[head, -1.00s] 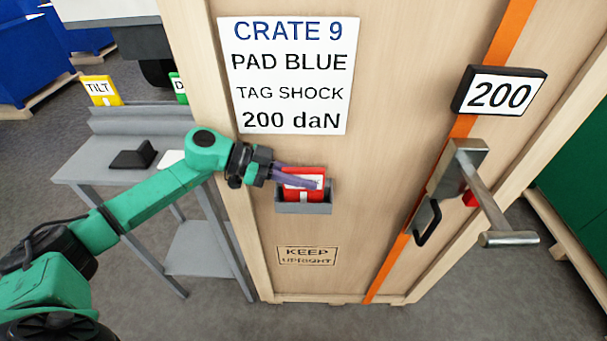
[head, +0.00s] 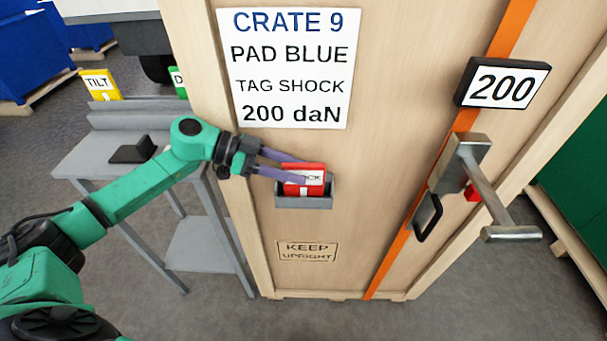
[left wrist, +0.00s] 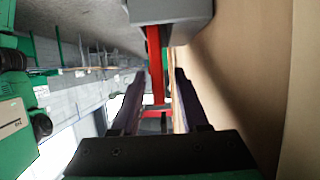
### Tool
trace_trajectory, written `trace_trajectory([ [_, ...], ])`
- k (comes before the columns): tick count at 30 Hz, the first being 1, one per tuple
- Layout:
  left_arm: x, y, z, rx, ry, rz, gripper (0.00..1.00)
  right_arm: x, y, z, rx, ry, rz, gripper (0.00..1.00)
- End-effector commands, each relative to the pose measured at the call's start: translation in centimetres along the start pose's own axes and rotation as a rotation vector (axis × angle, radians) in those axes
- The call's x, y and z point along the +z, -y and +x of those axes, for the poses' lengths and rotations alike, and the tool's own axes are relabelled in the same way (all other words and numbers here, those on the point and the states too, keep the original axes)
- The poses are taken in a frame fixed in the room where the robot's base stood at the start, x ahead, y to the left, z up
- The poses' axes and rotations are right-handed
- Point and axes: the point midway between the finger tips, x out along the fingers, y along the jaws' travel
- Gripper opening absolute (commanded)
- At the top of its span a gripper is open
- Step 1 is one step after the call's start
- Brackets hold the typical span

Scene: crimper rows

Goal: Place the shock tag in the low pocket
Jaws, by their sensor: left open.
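The red shock tag (head: 304,178) stands upright in the grey low pocket (head: 303,203) on the front of the wooden crate. Its lower edge is hidden behind the pocket's front wall. My left gripper (head: 303,170) is open, with its purple fingers apart around the tag. In the left wrist view the red tag (left wrist: 155,65) shows edge-on between the two spread fingers, with a gap on the left side, and the grey pocket (left wrist: 172,12) is at the top. My right gripper is not in view.
A label sheet (head: 285,68) is fixed above the pocket. A metal lever handle (head: 475,185) and a 200 sign (head: 502,83) are on the crate's right side. A grey stand (head: 105,160) with a yellow TILT tag (head: 100,85) is at the left.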

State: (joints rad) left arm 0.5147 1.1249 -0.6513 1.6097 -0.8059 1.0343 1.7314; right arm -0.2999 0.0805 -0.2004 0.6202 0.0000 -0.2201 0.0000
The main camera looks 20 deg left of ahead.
Motion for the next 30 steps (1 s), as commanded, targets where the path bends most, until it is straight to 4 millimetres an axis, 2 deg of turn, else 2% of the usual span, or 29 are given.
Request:
trace_trajectory([
  [9, 0.4, 0.0, -6.8, -0.001, 0.003, -0.001, 0.44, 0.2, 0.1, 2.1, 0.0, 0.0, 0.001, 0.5],
  [13, 0.3, 0.0, -8.6, 0.0, 0.002, 0.0, 0.44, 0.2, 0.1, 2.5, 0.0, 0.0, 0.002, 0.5],
  [18, 0.0, 0.0, -9.5, 0.001, 0.0, 0.001, 0.44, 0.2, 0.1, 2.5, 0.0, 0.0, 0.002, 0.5],
  [30, 0.0, 0.0, -9.4, 0.001, 0.0, 0.001, 0.44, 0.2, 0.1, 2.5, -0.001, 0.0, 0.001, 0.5],
])
